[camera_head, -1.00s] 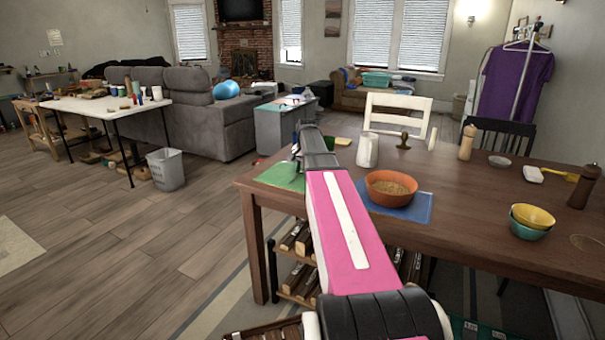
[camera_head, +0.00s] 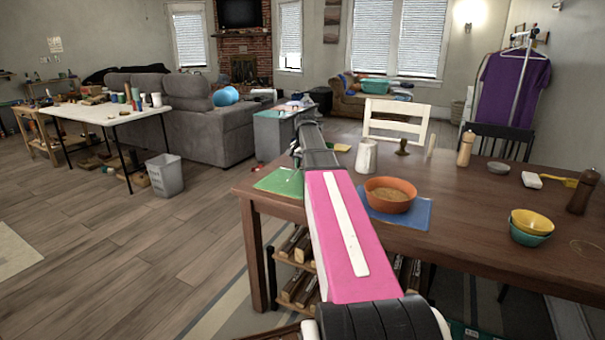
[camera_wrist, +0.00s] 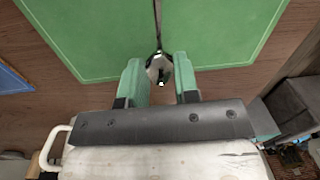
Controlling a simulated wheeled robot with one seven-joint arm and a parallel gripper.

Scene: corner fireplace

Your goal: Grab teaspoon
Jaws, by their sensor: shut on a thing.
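The teaspoon (camera_wrist: 159,66) is a shiny metal spoon with a thin handle running to the top edge of the wrist view, over the green placemat (camera_wrist: 222,58). My gripper (camera_wrist: 160,76) has green fingers on both sides of the spoon's bowl end and is shut on it. I cannot tell whether the spoon touches the mat or is raised. In the head view the green placemat (camera_head: 276,182) lies at the table's left corner. My gripper (camera_head: 296,160) is small there, above the mat, and my pink arm hides part of the table.
On the wooden table (camera_head: 470,205) stand an orange bowl (camera_head: 389,202) on a blue mat (camera_head: 414,217), a white pitcher (camera_head: 367,156), stacked yellow and teal bowls (camera_head: 531,225) and a pepper mill (camera_head: 582,192). A white chair (camera_head: 395,112) stands behind.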

